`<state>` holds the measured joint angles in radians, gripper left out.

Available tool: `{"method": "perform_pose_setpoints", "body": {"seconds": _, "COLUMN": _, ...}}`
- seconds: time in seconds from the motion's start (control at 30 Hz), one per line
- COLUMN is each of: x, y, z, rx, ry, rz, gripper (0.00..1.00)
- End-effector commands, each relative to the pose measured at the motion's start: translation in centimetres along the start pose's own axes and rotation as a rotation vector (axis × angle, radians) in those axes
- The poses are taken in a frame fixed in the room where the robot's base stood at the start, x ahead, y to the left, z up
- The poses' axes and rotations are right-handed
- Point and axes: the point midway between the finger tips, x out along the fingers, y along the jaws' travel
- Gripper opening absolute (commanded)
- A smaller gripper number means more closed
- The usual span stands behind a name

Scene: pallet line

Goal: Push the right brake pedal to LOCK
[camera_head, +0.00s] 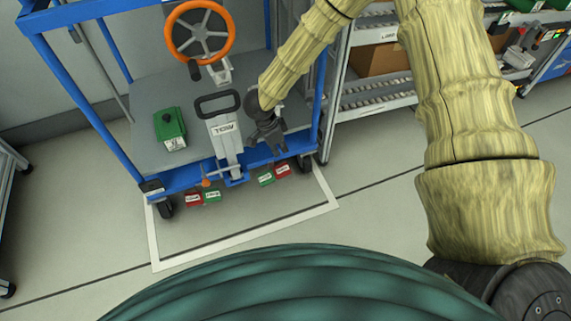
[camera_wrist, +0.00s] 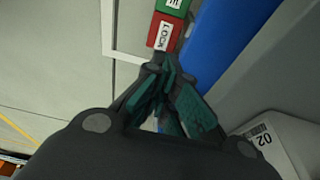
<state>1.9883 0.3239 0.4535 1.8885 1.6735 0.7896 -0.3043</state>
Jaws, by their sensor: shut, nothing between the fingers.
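The blue cart has two pedal pairs low on its front edge. The right pair has a green pedal (camera_head: 265,180) and, to its right, a red pedal (camera_head: 283,170). In the wrist view, the red pedal (camera_wrist: 160,42) reads LOCK and the green pedal (camera_wrist: 172,6) is partly cut off by the top edge. My gripper (camera_head: 272,146) is above the right pair at the cart's front. In the wrist view my gripper (camera_wrist: 165,72) is shut and empty, its fingertips just short of the red pedal. I cannot tell whether they touch.
The left pair has a red pedal (camera_head: 193,199) and a green pedal (camera_head: 212,196). The cart carries a grey handle (camera_head: 224,128), an orange wheel (camera_head: 181,56) and a green device (camera_head: 170,125). A roller shelf (camera_head: 375,100) stands to the right. The floor in front is clear.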

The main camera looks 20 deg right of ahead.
Motion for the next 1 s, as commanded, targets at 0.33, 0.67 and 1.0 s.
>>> {"method": "perform_pose_setpoints", "body": {"seconds": 0.33, "x": 1.2, "y": 0.0, "z": 0.1, "rx": -0.001, "ry": 0.0, "rz": 0.0, "gripper": 0.0}}
{"method": "perform_pose_setpoints", "body": {"seconds": 0.67, "x": 5.6, "y": 0.1, "z": 0.1, "rx": -0.001, "ry": 0.001, "rz": 0.002, "gripper": 0.0}}
{"method": "perform_pose_setpoints", "body": {"seconds": 1.0, "x": 9.7, "y": 0.0, "z": 0.1, "rx": -0.001, "ry": 0.0, "rz": 0.0, "gripper": 0.0}}
